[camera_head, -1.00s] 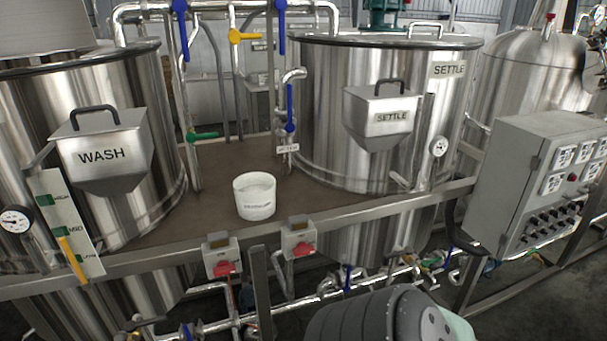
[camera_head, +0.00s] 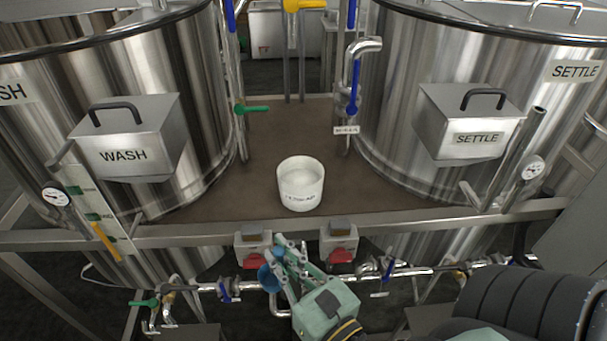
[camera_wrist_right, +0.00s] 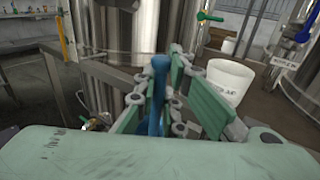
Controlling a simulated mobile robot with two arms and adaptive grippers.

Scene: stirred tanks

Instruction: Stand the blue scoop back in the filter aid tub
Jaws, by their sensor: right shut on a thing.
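The white filter aid tub (camera_head: 300,186) stands upright on the brown deck between the wash and settle tanks, with pale material inside. It also shows in the right wrist view (camera_wrist_right: 229,82), just beyond and right of the fingers. My right gripper (camera_head: 284,252) is shut on the blue scoop (camera_head: 269,277), in front of and below the deck edge and apart from the tub. In the right wrist view the scoop (camera_wrist_right: 157,95) is upright between the fingers, partly hidden by them. My left gripper is not in view.
A steel rail (camera_head: 200,234) runs along the deck's front, with two red-switched grey boxes (camera_head: 253,246) close to my right gripper. The wash hopper (camera_head: 130,150) and settle hopper (camera_head: 470,125) flank the tub. The deck around the tub is clear.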

